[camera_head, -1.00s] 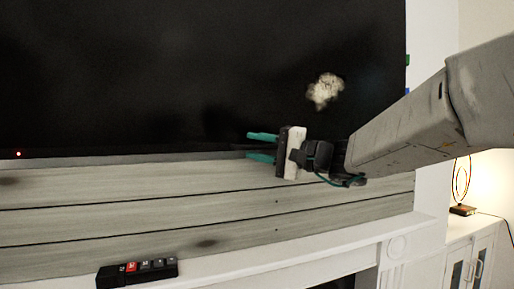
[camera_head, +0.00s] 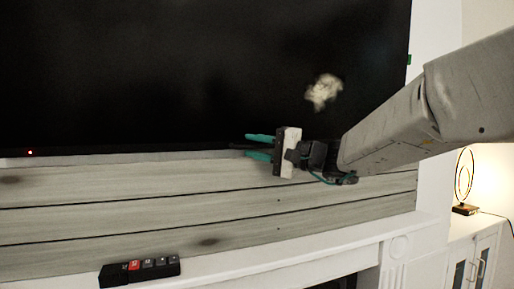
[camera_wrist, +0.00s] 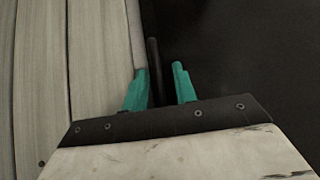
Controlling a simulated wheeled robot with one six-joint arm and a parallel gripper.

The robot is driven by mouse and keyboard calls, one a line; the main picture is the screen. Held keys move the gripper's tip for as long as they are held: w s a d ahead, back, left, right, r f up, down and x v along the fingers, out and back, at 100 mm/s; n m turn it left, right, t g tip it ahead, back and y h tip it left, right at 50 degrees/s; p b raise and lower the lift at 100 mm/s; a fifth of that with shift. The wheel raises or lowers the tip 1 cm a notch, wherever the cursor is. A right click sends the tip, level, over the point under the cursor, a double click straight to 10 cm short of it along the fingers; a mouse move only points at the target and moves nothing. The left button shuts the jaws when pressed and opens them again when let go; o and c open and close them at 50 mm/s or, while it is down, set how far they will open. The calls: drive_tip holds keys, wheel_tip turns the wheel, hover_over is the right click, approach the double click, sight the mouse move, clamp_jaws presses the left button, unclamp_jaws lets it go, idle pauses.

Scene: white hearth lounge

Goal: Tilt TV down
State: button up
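The TV (camera_head: 150,75) is a large black screen filling the upper part of the head view, with a small red light at its lower left edge. My gripper (camera_head: 258,147) has two teal fingers at the TV's lower edge, one above the other. In the wrist view the fingers of my gripper (camera_wrist: 160,85) are apart. A thin dark bar, seemingly the TV's lower edge (camera_wrist: 154,70), stands between them. It is close to the left finger, and a gap shows before the right one. Whether the left finger touches it I cannot tell.
Grey wood planks (camera_head: 130,205) lie below the TV. A white mantel (camera_head: 325,248) runs beneath, with a black block with a red key (camera_head: 139,270) on it. A lamp (camera_head: 465,209) stands on a white cabinet (camera_head: 470,265) at right. A pale blotch shows on the screen.

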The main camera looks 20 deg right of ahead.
drive_tip(key=shift+f, duration=0.2)
idle(0.3)
drive_tip(key=s+a+r+v, duration=0.1)
drive_tip(key=v, duration=0.8)
drive_tip(key=s+a+f+n+g+h, duration=0.2)
drive_tip(key=s+a+f+g, duration=0.3)
drive_tip(key=s+f, duration=0.3)
drive_tip(key=s+a+f+n+g+h, duration=0.3)
drive_tip(key=s+a+f+g+h, duration=0.1)
drive_tip(key=s+f, duration=0.5)
drive_tip(key=shift+s+a+f+g, duration=0.35)
drive_tip(key=shift+a+f+g, duration=0.25)
drive_tip(key=shift+g, duration=0.4)
drive_tip(key=shift+d, duration=0.1)
